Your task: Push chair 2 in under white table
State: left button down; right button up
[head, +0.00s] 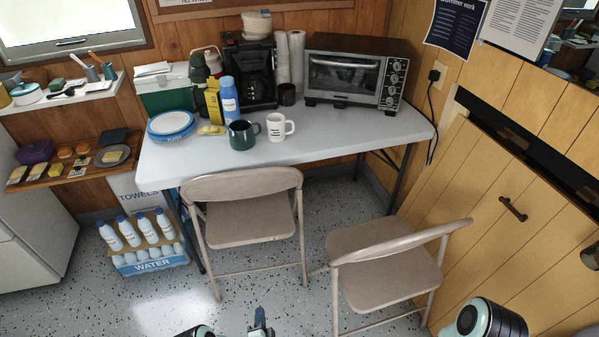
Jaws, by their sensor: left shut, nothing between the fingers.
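Two beige folding chairs stand by the white table (190,165); I see no number on either, so I cannot tell which is chair 2. The left chair (242,185) stands at the table's near side, its backrest overlapping the near table edge in the picture. The right chair (375,285) stands nearer me, turned at an angle, with its backrest toward the right and its seat clear of the tabletop. My left gripper (260,322) is at the bottom edge, shut and empty, apart from both chairs. My right gripper is out of view.
A water bottle pack (150,265) stands on the floor left of the table. Wooden panelling with a handle (513,208) closes the right side. Mugs (243,135), plates (171,123) and a toaster oven (345,75) stand on the table. Speckled floor is free in front.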

pick_arm(q)
jog(key=s+a+r+n+g+h, duration=0.1)
jog(key=s+r+n+g+h, duration=0.1)
jog(key=s+n+g, duration=0.8)
jog(key=s+a+r+n+g+h, duration=0.1)
jog(key=s+n+g+h, duration=0.45)
jog(key=s, duration=0.95)
jog(key=s+d+r+y+p, duration=0.1)
jog(key=s+r+p, duration=0.1)
jog(key=r+p, duration=0.6)
jog(key=s+d+r+n+y+p, duration=0.1)
jog(key=s+r+p, duration=0.2)
jog(key=r+p, duration=0.6)
jog(key=shift+s+d+r+g, duration=0.15)
jog(key=shift+s+d+g, duration=0.05)
jog(key=shift+d+g, duration=0.25)
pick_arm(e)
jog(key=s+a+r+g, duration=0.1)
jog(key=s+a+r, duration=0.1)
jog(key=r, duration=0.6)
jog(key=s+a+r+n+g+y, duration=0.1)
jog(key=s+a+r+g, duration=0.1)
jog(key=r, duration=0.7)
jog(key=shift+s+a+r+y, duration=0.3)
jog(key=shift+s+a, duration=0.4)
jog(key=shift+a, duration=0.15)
pick_arm(q)
jog(key=shift+n, duration=0.25)
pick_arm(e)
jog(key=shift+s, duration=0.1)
